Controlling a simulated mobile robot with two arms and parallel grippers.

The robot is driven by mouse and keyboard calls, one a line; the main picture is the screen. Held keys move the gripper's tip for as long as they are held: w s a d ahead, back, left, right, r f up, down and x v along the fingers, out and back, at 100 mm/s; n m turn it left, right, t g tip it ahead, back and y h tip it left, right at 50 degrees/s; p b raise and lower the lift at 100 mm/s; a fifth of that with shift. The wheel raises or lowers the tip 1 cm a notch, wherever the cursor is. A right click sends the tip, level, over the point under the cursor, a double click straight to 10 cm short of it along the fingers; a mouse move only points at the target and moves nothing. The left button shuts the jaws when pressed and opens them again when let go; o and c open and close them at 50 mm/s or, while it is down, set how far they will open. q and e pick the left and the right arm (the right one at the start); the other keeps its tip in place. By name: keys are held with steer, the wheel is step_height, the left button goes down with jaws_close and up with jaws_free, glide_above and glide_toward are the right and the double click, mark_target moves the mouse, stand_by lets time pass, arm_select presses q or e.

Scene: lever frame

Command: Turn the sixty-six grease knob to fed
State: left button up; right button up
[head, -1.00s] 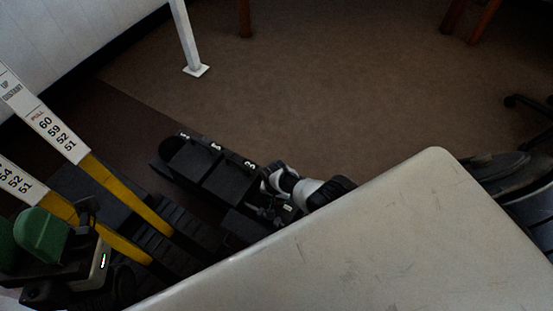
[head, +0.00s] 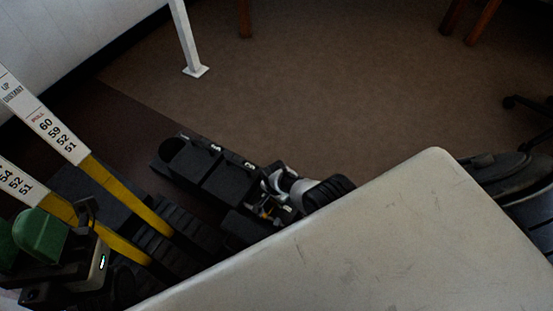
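A black housing (head: 225,182) with box-like sections and small white number tags stands low on the floor in the middle. The tags are too small to read surely, so I cannot tell which part is the sixty-six grease knob. A round dark cap (head: 176,148) is at its far left end. My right gripper (head: 266,207) is at the housing's near right end, with white and black wrist parts beside it; its fingers are unclear.
Yellow levers (head: 125,195) with white number plates (head: 45,125) slant across the left. A large pale scuffed surface (head: 400,240) fills the lower right and hides what lies beneath. A white post (head: 188,40) stands behind.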

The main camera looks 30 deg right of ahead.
steer(key=o, duration=0.9)
steer(key=shift+o, duration=0.2)
